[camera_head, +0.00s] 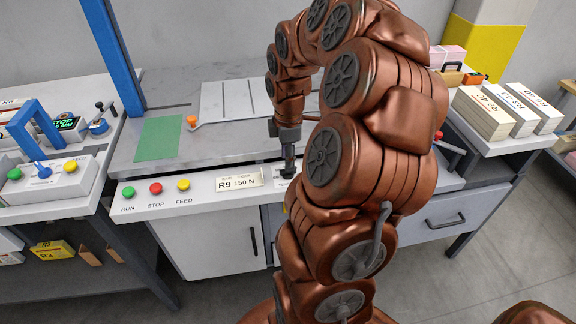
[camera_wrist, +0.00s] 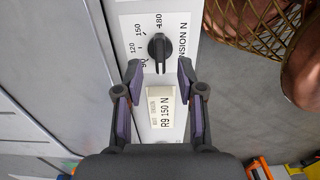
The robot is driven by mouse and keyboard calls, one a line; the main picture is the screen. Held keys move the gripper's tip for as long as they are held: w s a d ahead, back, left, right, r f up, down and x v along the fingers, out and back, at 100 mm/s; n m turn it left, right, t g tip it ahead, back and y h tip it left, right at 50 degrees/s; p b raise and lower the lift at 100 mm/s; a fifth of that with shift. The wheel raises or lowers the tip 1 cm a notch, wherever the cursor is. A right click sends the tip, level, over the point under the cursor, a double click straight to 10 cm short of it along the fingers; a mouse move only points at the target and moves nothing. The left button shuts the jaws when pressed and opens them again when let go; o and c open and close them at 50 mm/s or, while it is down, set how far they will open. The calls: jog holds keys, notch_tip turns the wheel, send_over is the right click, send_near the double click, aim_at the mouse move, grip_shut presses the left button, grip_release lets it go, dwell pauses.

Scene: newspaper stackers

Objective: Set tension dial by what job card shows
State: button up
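The job card (camera_head: 238,181) on the front panel reads "R9 150 N". It also shows in the wrist view (camera_wrist: 161,108), between my fingers. The tension dial (camera_wrist: 158,48) is a black knob with a raised bar on a white plate, just ahead of my fingertips. Its plate shows 120, 150 and 180, with another number partly covered. The bar runs roughly up and down in the picture; I cannot tell which number it marks. My gripper (camera_wrist: 160,68) is open and empty, its fingers on either side of the card and short of the knob.
RUN (camera_head: 128,191), STOP (camera_head: 155,188) and FEED (camera_head: 183,185) buttons sit left of the card. Paper stacks (camera_head: 497,112) stand on a table at right. My arm covers the panel's right part.

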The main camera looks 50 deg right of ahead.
aim_at(288, 172)
jog(key=shift+f, duration=1.9)
grip_shut()
